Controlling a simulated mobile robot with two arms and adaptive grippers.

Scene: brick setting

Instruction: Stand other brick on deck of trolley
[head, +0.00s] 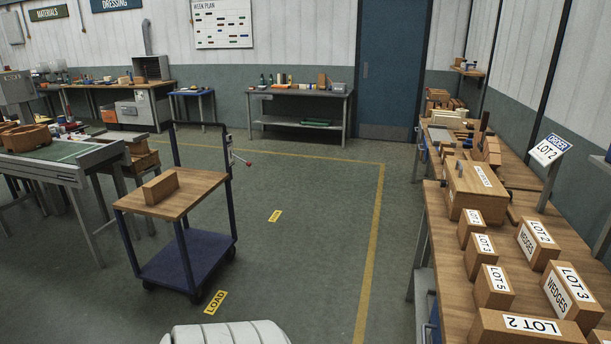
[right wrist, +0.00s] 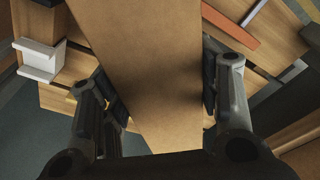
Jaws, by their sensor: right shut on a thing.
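The trolley (head: 172,204) stands left of centre in the head view, with a wooden upper deck, a blue lower shelf and a dark handle frame. One brown brick (head: 160,188) is on its upper deck, towards the left side. In the right wrist view my right gripper (right wrist: 157,95) is shut on a plain brown brick (right wrist: 150,45), with a finger on each side. The far end of this brick runs out of the picture. My right gripper and my left gripper do not show in the head view.
A wooden bench (head: 450,230) with several labelled boxes runs along the right. A work table (head: 75,165) stands left of the trolley. The floor (head: 310,235) between trolley and bench is clear. A white bracket (right wrist: 40,60) shows beside the held brick in the right wrist view.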

